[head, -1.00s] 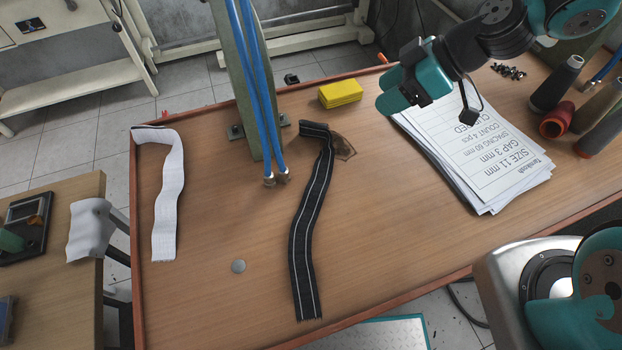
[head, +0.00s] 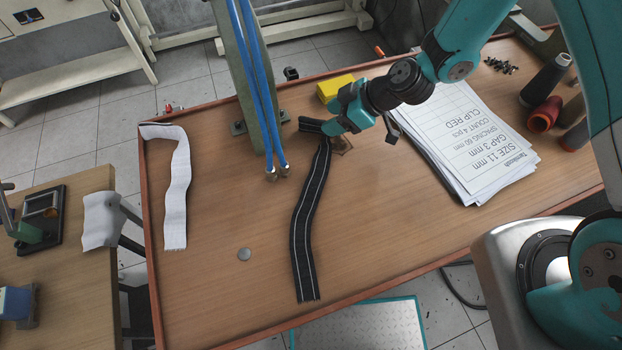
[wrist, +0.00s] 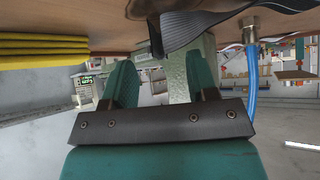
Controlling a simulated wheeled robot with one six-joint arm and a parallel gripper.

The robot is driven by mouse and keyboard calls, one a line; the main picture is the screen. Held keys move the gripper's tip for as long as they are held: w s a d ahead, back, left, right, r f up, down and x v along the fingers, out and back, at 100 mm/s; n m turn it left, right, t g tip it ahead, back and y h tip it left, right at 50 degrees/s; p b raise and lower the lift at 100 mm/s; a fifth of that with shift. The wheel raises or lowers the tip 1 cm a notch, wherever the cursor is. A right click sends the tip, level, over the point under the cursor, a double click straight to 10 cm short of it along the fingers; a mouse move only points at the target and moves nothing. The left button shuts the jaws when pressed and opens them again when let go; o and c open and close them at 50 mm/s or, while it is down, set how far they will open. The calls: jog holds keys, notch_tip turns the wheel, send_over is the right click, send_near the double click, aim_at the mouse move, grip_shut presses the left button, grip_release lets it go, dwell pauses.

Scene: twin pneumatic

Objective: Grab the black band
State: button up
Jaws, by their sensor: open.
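The black band (head: 304,230) with pale stripes lies lengthwise on the wooden table in the head view, its far end bent to the left. My teal gripper (head: 332,124) is at that far end and hides part of it. In the wrist view, the two teal fingers of my gripper (wrist: 163,78) stand apart with nothing between them. The dark band (wrist: 195,28) shows beyond the fingertips, near the top of that view. I cannot tell whether a finger touches it.
A green post with blue hoses (head: 256,100) stands just left of the band's far end. A yellow stack (head: 334,87) lies behind my gripper. A white band (head: 178,190) lies at left and printed sheets (head: 470,145) at right. The front middle of the table (head: 390,225) is clear.

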aim_at(322, 121)
jog(key=p+x, duration=0.2)
jog(key=x, duration=0.1)
jog(key=shift+w+a, duration=0.1)
jog(key=shift+a, duration=0.25)
jog(key=shift+w+a+f, duration=0.1)
jog(key=shift+a+f, duration=0.15)
jog(key=shift+f, duration=0.25)
grip_shut()
jog(key=shift+r, duration=0.1)
